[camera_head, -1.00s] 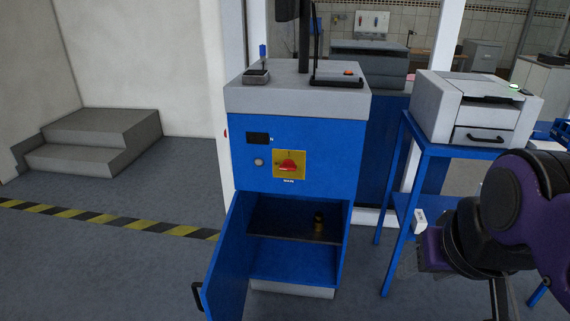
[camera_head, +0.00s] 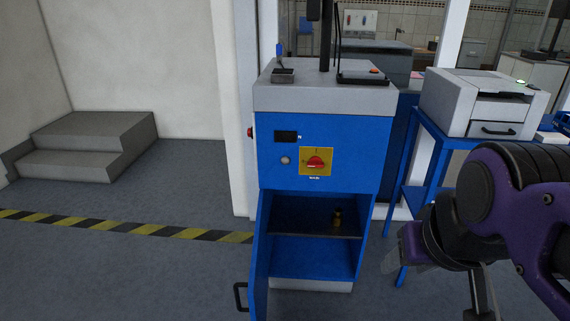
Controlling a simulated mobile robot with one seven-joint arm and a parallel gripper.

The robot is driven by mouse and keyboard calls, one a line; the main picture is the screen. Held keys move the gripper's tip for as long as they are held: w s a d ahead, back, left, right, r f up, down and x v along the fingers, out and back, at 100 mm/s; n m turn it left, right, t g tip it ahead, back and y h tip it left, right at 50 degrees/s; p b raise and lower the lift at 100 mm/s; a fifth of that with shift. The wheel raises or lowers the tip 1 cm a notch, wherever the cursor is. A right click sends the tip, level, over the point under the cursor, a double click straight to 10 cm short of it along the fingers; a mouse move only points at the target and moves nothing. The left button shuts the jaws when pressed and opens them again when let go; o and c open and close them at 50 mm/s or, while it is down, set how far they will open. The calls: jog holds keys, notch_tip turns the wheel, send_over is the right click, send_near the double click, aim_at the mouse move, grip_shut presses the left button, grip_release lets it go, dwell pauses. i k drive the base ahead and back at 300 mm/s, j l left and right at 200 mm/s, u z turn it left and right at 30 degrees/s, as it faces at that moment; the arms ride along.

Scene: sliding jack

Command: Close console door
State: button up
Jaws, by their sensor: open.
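The blue console (camera_head: 345,148) stands in the middle of the head view, with a grey top and a red switch on a yellow plate (camera_head: 317,161). Its console door (camera_head: 261,262) is hinged on the left and stands wide open toward me. A black handle (camera_head: 240,296) shows on the door's outer side. My gripper (camera_head: 408,252) is at the lower right, open, to the right of the console and apart from the door. My arm hides part of it.
A blue stand (camera_head: 435,150) with a white printer (camera_head: 483,103) is close at the right, behind my arm. Grey steps (camera_head: 90,145) are at the far left. The floor left of the door is clear, crossed by yellow-black tape (camera_head: 130,227).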

aim_at(254, 284)
jog(key=j, duration=0.8)
jog(key=i+j, duration=0.15)
jog(key=j, duration=0.65)
jog(key=k, duration=0.5)
jog(key=i+j, duration=0.1)
jog(key=i, duration=0.5)
jog(key=l+z, duration=0.15)
jog(key=l, duration=0.7)
jog(key=j, duration=0.45)
jog(key=i+j+u, duration=0.15)
jog(key=j, duration=0.25)
